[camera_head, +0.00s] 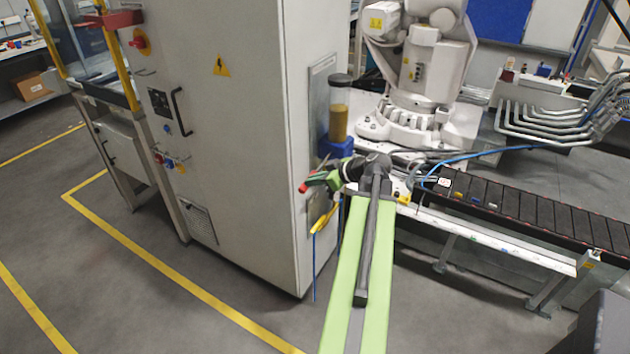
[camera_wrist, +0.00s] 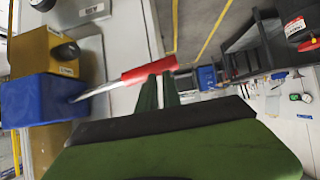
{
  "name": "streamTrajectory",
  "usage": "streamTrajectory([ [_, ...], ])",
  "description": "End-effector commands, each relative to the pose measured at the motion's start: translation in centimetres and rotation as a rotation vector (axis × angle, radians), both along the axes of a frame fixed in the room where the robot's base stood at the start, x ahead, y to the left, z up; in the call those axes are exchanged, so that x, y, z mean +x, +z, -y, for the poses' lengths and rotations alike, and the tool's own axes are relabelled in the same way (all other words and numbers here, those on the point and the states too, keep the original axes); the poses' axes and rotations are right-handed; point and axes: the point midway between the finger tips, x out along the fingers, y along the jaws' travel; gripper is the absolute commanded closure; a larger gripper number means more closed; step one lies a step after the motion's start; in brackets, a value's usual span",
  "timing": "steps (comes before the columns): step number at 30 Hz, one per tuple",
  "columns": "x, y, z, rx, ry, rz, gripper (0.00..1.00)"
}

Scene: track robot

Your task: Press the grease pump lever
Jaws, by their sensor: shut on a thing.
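The grease pump has a blue body (camera_head: 336,148) with a clear, amber-filled reservoir (camera_head: 338,122) above it, mounted on the side of the grey cabinet. In the wrist view the blue body (camera_wrist: 35,100) is at the left. A thin metal lever runs from it to a red handle (camera_wrist: 150,70). My gripper (camera_head: 312,183) is at the handle end, beside the cabinet's edge. In the wrist view its green fingers (camera_wrist: 159,84) are shut on the red handle. In the head view only the red tip (camera_head: 303,188) shows clearly; my gripper hides most of the lever.
The tall grey cabinet (camera_head: 225,130) stands directly left of my gripper. A yellow-handled tool (camera_head: 323,218) hangs below it on the cabinet. A white robot arm (camera_head: 420,90) and a black-belted conveyor (camera_head: 530,210) are to the right. The floor in front is clear.

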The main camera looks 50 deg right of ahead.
Motion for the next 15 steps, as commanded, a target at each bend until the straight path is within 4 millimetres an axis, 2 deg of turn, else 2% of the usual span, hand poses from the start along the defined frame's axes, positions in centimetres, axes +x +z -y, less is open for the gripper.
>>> streamTrajectory([
  [1, 0.0, 2.0, -0.6, 0.004, 0.009, 0.003, 1.00],
  [4, -0.5, 4.5, -1.1, 0.004, 0.010, 0.005, 1.00],
  [9, -4.7, 6.2, -0.5, 0.002, -0.002, 0.005, 1.00],
  [15, -7.8, 7.9, -0.4, 0.002, 0.000, 0.005, 1.00],
])
